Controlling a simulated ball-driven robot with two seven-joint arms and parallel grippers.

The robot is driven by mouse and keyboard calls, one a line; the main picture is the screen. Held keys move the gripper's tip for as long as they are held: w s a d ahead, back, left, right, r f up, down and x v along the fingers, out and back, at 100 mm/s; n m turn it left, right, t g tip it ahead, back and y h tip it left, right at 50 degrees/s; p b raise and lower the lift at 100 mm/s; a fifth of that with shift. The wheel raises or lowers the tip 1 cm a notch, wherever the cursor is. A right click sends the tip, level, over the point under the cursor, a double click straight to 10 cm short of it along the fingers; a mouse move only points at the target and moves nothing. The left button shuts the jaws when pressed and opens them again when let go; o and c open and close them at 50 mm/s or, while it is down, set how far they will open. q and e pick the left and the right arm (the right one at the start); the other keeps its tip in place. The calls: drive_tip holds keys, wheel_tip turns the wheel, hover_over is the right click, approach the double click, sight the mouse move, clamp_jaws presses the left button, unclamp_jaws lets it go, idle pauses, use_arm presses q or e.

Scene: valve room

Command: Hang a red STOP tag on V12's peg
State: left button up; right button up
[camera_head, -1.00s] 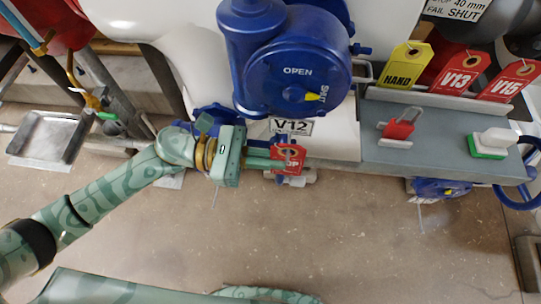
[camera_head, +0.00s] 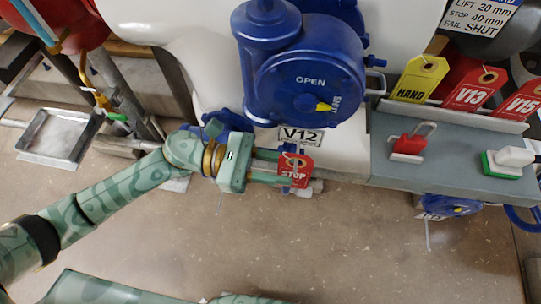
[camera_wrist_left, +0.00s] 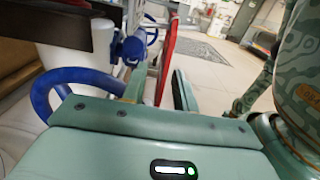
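The red STOP tag (camera_head: 295,170) is upright just below the V12 label (camera_head: 301,135), under the blue valve actuator (camera_head: 310,85). Its top end is by a small blue part; the peg itself cannot be made out. My left gripper (camera_head: 284,167) is open, with one finger above the other and a gap between them, its tips at the tag. In the left wrist view the tag shows as a thin red edge (camera_wrist_left: 168,55) between the spread fingers (camera_wrist_left: 160,88). My right gripper is out of view.
A grey shelf (camera_head: 450,160) at right bears a red padlock (camera_head: 408,145) and a green-and-white block. A yellow HAND tag (camera_head: 418,80), a V13 tag (camera_head: 473,90) and a V15 tag (camera_head: 523,95) stand in its rack. The floor below is clear.

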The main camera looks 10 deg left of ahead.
use_arm(q)
drive_tip(key=a, duration=1.6)
drive_tip(key=shift+a+p, duration=0.2)
drive_tip(key=shift+p, duration=0.15)
drive_tip(key=shift+d, duration=0.1)
